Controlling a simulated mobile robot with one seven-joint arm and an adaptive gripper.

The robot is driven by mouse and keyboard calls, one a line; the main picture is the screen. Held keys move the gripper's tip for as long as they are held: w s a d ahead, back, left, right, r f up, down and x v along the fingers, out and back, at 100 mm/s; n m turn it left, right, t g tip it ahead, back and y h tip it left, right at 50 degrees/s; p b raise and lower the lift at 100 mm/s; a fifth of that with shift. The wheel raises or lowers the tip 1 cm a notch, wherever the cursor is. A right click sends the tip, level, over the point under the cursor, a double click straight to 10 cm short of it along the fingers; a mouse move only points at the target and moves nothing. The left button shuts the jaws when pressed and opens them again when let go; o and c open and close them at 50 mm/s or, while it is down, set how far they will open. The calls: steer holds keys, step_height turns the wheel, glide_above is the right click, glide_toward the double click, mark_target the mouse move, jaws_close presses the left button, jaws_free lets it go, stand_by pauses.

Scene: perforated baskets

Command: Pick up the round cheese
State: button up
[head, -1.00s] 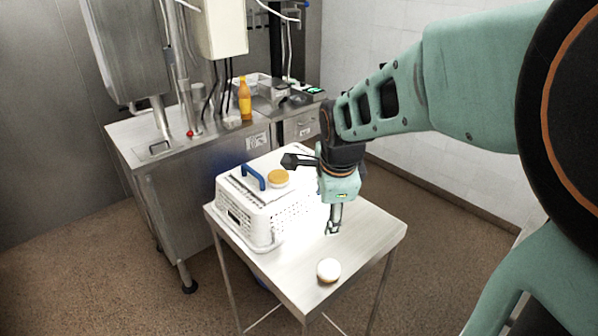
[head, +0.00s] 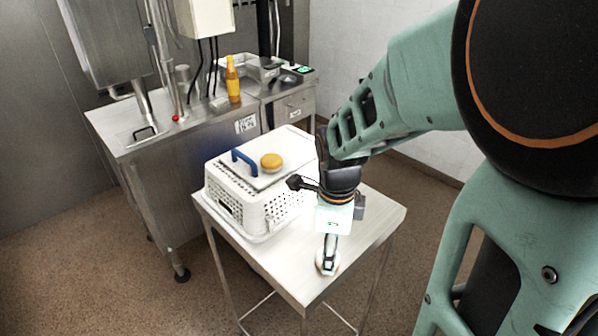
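A second round piece, yellow-orange (head: 272,161), rests on top of the white perforated basket, apart from my gripper.
The table's front right is bare. Behind is a steel counter (head: 130,150) with an orange bottle (head: 233,82).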

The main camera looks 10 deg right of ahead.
steer(key=f+b, duration=0.1)
steer(key=f, duration=0.1)
steer(key=w+f+b, duration=0.1)
steer(key=f+b, duration=0.1)
steer(key=f, duration=0.1)
steer(key=shift+w+d, duration=0.1)
steer(key=shift+w, duration=0.1)
steer(key=shift+c, duration=0.7)
steer(key=c, duration=1.3)
steer(key=shift+r, duration=0.1)
